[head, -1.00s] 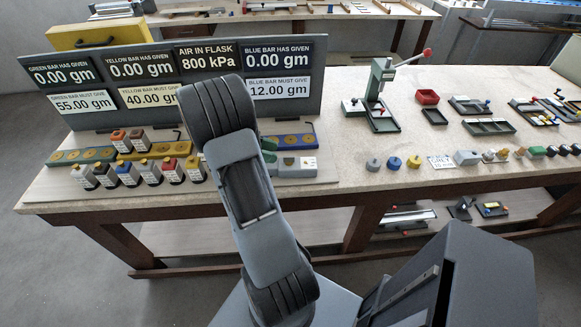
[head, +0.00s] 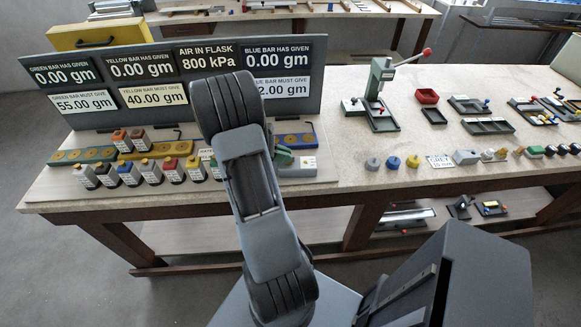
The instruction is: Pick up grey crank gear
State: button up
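A small grey round piece (head: 373,164) stands near the front edge of the bench, left of a blue one (head: 393,162) and a yellow one (head: 413,161). It may be the grey crank gear, but it is too small to be sure. A larger grey block (head: 467,157) sits beside a white card (head: 440,161) that seems to read GREY. My arm rises in the middle of the head view, over the left part of the bench.
A display board (head: 180,85) stands at the left behind several small bottles (head: 150,172). A green press with a red-tipped lever (head: 380,95) stands mid-bench. A red tray (head: 427,97) and dark fixtures (head: 488,126) lie to the right. Bare bench (head: 340,165) shows right of my arm.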

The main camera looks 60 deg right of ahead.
grip_shut()
jog(key=shift+r, duration=0.1)
